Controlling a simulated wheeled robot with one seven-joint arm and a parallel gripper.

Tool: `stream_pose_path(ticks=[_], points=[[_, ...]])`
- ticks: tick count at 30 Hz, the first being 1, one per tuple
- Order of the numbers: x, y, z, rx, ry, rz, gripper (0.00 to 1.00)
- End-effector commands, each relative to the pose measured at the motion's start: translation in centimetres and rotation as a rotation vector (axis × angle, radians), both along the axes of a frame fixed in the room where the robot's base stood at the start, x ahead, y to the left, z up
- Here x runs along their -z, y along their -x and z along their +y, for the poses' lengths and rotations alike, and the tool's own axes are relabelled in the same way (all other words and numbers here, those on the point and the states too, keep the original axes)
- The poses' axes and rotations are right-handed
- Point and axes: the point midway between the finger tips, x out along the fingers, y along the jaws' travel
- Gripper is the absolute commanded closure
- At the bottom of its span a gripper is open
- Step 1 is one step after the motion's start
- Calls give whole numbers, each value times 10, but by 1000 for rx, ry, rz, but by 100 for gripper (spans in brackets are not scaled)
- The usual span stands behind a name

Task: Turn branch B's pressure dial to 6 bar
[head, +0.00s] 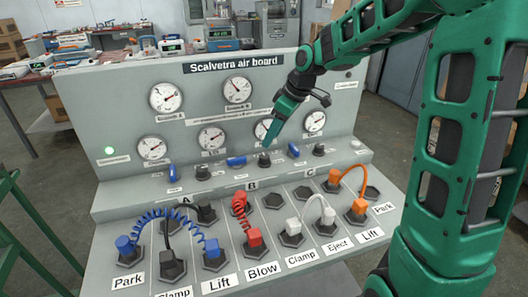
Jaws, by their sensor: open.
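The grey Scalvetra air board (130,92) stands in front of me, with letters A, B and C along its lower panel. Branch B's pressure dial (264,161) looks to be the black knob on the ledge above and right of the letter B, beside a blue lever (236,161). My gripper (269,142) points down just above this knob; I cannot tell whether its fingers touch it. The jaws are open, but the gap is too small to see. A gauge (262,127) behind is partly hidden by my gripper. The dial's marks are too small to read.
Similar black knobs (202,173) and (318,150) stand left and right on the ledge. Several round gauges (165,97) fill the upright panel; a green lamp (109,150) is lit. Blue, black, red, white and orange hoses (357,172) arch over the lower panel.

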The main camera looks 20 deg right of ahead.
Motion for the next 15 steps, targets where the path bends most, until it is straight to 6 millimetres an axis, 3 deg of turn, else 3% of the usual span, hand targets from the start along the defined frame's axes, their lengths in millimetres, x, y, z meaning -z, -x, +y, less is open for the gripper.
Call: stream_pose_path(ticks=[15], points=[[77,-21,4,26,1,5,53]])
